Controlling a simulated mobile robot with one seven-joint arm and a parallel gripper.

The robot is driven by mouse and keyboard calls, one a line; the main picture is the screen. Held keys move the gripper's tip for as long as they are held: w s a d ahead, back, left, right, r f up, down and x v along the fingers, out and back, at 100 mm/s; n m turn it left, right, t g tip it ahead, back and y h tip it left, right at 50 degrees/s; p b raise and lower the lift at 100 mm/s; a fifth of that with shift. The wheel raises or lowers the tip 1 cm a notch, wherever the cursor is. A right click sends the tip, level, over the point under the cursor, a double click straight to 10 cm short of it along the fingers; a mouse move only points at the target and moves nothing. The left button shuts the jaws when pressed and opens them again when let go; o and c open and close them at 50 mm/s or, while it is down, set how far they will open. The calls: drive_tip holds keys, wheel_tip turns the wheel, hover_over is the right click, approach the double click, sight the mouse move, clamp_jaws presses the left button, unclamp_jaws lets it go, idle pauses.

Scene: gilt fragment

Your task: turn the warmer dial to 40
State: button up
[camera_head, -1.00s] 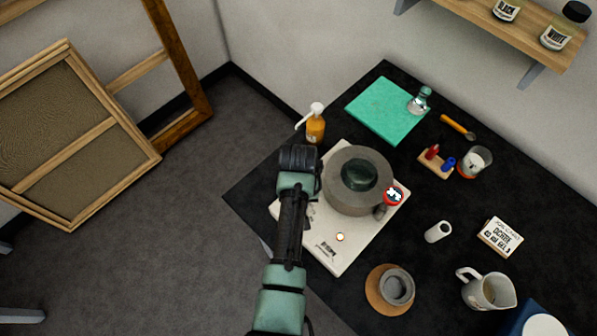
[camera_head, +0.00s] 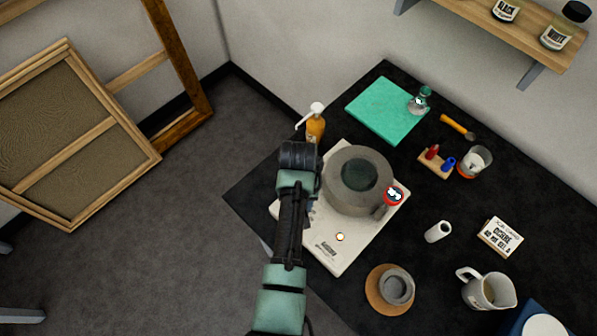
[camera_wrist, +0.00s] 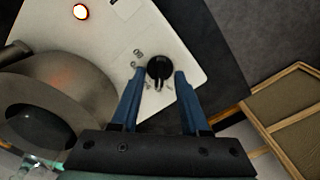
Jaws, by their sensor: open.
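The warmer is a pale flat plate (camera_head: 330,252) on the black table; it also shows in the wrist view (camera_wrist: 120,45). Its dial (camera_wrist: 159,68) is a round black knob near one corner, with small printed marks around it too small to read. A pale mark on the knob points toward the bottom of the wrist view. My gripper (camera_wrist: 158,76) is open, with its blue fingers on either side of the dial. I cannot tell if they touch it. In the head view my arm hides the dial and most of the gripper.
A grey round pot (camera_head: 345,198) stands on the warmer, close to my gripper. A red-rimmed gauge (camera_head: 393,195) is at its side, and a lit lamp (camera_head: 340,237) is on the plate. An orange pump bottle (camera_head: 316,128) stands just behind my wrist.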

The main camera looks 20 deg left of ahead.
wheel_tip(320, 180, up, 12)
drive_tip(key=shift+r, duration=0.2)
idle(0.6)
drive_tip(key=w+r+m+t+y+b, duration=0.1)
drive_tip(key=w+r+t+y+b, duration=0.1)
drive_tip(key=w+r+t, duration=0.6)
drive_tip(key=w+d+r+m+t+b, duration=0.1)
drive_tip(key=w+d+r+t, duration=0.2)
drive_tip(key=r, duration=0.7)
drive_tip(key=w+d+r+m+t, duration=0.1)
drive_tip(key=w+r+t, duration=0.3)
drive_tip(key=r, duration=0.5)
drive_tip(key=s+d+r+t+b, duration=0.1)
drive_tip(key=s+d+r+t, duration=0.15)
drive_tip(key=r, duration=0.65)
drive_tip(key=s+d+r+t, duration=0.15)
drive_tip(key=r+t, duration=0.25)
drive_tip(key=r, duration=0.5)
drive_tip(key=s+d+r+m+t+h, duration=0.1)
drive_tip(key=s+d+r+t, duration=0.1)
drive_tip(key=s+r, duration=0.3)
drive_tip(key=s+d+r+m+t+h, duration=0.1)
drive_tip(key=s+d+r+t, duration=0.1)
drive_tip(key=s+r+t, duration=0.2)
wheel_tip(320, 180, up, 3)
drive_tip(key=shift+s+d+f+b, duration=0.15)
drive_tip(key=shift+s+b, duration=0.25)
drive_tip(key=shift+s, duration=0.6)
